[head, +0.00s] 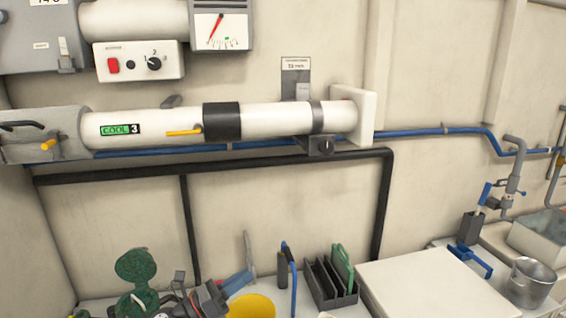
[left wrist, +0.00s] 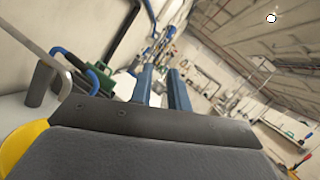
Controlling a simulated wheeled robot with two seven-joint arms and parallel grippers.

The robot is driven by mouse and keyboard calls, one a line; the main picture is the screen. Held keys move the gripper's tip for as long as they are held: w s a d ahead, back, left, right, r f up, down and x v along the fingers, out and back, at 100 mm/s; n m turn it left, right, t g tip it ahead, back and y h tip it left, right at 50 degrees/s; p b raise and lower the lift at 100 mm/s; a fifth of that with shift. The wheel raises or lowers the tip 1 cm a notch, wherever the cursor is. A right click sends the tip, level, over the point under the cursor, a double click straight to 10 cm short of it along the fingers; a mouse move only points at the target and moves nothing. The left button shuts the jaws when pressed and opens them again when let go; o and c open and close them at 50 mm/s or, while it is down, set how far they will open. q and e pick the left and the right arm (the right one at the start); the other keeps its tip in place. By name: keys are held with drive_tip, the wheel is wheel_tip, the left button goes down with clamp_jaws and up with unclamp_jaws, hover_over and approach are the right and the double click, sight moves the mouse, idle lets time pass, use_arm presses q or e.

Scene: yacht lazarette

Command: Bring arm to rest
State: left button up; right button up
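My left gripper (head: 240,281) is low in the head view, just above the bench beside the yellow container (head: 250,307). Its two blue fingers show in the left wrist view (left wrist: 160,82) with a gap between them and nothing held. It points out into the room, with the dark wrist body filling the lower part of that view. My right gripper is not in either view.
A green device (head: 136,268) stands left of my gripper. A blue-handled tool (head: 289,262) and a dark rack (head: 322,285) stand to its right. A pale box lid (head: 430,285) and a metal bucket (head: 531,282) are farther right. A white pipe (head: 270,120) crosses the wall above.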

use_arm(q)
drive_tip(key=s+a+f+n+t+y, duration=0.1)
drive_tip(key=s+a+f+n+y, duration=0.35)
drive_tip(key=n, duration=0.65)
drive_tip(key=s+a+f+n+t+y, duration=0.1)
drive_tip(key=a+f+n+y, duration=0.4)
drive_tip(key=n+y, duration=0.4)
drive_tip(key=s+a+f+n+t+y, duration=0.25)
drive_tip(key=f+n+y, duration=0.35)
drive_tip(key=n, duration=0.6)
drive_tip(key=s+f+n+g+h, duration=0.1)
drive_tip(key=s+f+n+g, duration=0.45)
drive_tip(key=s, duration=0.55)
drive_tip(key=s+f+n+g+h, duration=0.1)
drive_tip(key=s+f+n+g, duration=0.2)
drive_tip(key=s+f+g, duration=0.7)
drive_tip(key=s+d+f, duration=0.2)
drive_tip(key=d+f, duration=0.1)
drive_tip(key=f, duration=0.7)
drive_tip(key=s+d+f, duration=0.2)
drive_tip(key=d+f, duration=0.1)
drive_tip(key=f, duration=0.7)
drive_tip(key=shift+s+d+t, duration=0.15)
drive_tip(key=shift+s+t, duration=0.05)
drive_tip(key=shift+t, duration=0.2)
drive_tip(key=shift+o, duration=0.3)
drive_tip(key=shift+h, duration=0.25)
